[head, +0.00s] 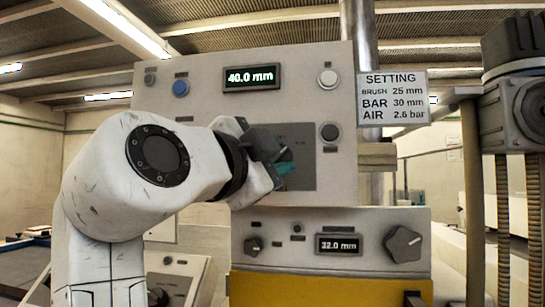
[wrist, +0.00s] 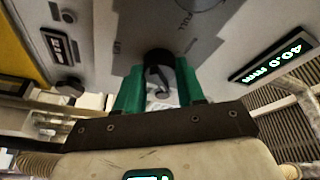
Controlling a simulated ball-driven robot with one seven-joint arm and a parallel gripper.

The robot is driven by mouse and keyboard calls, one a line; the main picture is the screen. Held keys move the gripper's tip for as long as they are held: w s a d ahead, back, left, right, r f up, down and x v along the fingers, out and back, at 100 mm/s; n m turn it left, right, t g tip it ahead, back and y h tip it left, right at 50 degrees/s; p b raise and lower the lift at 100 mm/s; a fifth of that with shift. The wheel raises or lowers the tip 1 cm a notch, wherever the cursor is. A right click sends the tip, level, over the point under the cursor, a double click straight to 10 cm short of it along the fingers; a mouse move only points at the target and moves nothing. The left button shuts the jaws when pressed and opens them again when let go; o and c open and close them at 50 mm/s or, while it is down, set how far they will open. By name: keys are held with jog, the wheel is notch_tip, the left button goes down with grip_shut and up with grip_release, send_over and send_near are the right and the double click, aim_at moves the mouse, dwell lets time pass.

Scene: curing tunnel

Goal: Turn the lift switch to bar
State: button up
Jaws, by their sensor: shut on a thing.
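A black switch knob (wrist: 158,66) stands on a grey plate (wrist: 203,42) of the upper panel. The green fingers of my gripper (wrist: 158,90) are closed on both sides of it. In the head view my gripper (head: 283,162) reaches the grey plate (head: 303,178), and my own arm and wrist hide most of the knob. The plate's lettering is too small and partly covered, so I cannot tell which mark the knob points to. The display (head: 252,77) above the plate reads 40.0 mm.
A sign (head: 392,97) lists brush 25 mm, bar 30 mm and air 2.6 bar. A lower box (head: 372,220) has a display (head: 338,245) reading 32.0 mm and a large dark knob (head: 404,245). A blue button (head: 180,88) and a white button (head: 328,78) flank the upper display.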

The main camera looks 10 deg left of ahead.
jog(key=shift+m, duration=0.7)
jog(key=shift+g, duration=0.3)
jog(key=o, duration=1)
jog(key=shift+o, duration=0.2)
jog(key=v, duration=1)
jog(key=shift+s+a, duration=0.25)
jog(key=shift+s, duration=0.1)
jog(key=shift+f, duration=0.1)
